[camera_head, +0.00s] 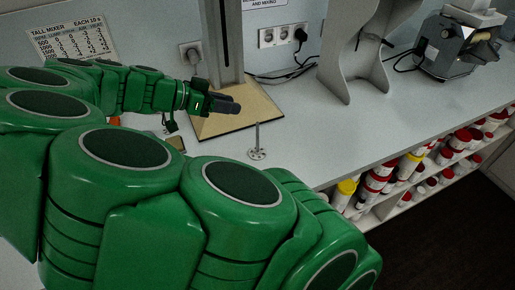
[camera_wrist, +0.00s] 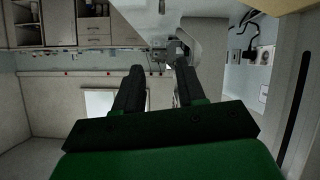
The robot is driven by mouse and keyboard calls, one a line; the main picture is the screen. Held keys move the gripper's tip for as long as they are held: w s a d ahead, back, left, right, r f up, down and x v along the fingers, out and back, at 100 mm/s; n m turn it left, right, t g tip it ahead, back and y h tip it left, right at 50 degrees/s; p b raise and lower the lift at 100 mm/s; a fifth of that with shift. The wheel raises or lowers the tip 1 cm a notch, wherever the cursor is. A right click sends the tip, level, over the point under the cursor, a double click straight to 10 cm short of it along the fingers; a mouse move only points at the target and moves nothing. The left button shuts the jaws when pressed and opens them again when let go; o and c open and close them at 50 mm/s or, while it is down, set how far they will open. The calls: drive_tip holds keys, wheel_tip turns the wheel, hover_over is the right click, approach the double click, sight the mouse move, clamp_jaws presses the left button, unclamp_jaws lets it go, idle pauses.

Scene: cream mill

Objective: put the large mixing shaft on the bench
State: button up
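A thin metal mixing shaft (camera_head: 257,137) stands upright on the bench (camera_head: 290,178), its round, holed disc resting on the bench top. I cannot tell whether it is the large one, and no second shaft is clear to me. My gripper (camera_head: 232,107) is left of and behind this shaft, over the wooden base board, apart from the shaft. In the wrist view my gripper (camera_wrist: 158,68) has its two dark fingers spread with nothing held between them.
A wooden base board (camera_head: 258,106) carries an upright metal post (camera_head: 226,40). A grey stand (camera_head: 345,75) and a machine (camera_head: 447,48) are farther right. Several bottles (camera_head: 368,190) fill the shelf below. Bench room is free right of the shaft. My arm hides the bench's left part.

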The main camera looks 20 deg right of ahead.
drive_tip(key=d+n+y, duration=0.1)
drive_tip(key=n+y, duration=0.1)
drive_tip(key=n, duration=0.1)
drive_tip(key=n+y, duration=0.9)
drive_tip(key=n, duration=1)
hover_over(257, 139)
drive_tip(key=shift+w, duration=0.2)
drive_tip(key=n, duration=0.1)
drive_tip(key=n+y, duration=0.1)
drive_tip(key=shift+d+n+y, duration=0.3)
drive_tip(key=shift+d+n, duration=0.05)
drive_tip(key=shift+n, duration=0.05)
wheel_tip(257, 139, down, 7)
drive_tip(key=shift+f, duration=0.1)
drive_tip(key=shift+a+f, duration=0.2)
drive_tip(key=shift+f, duration=2.6)
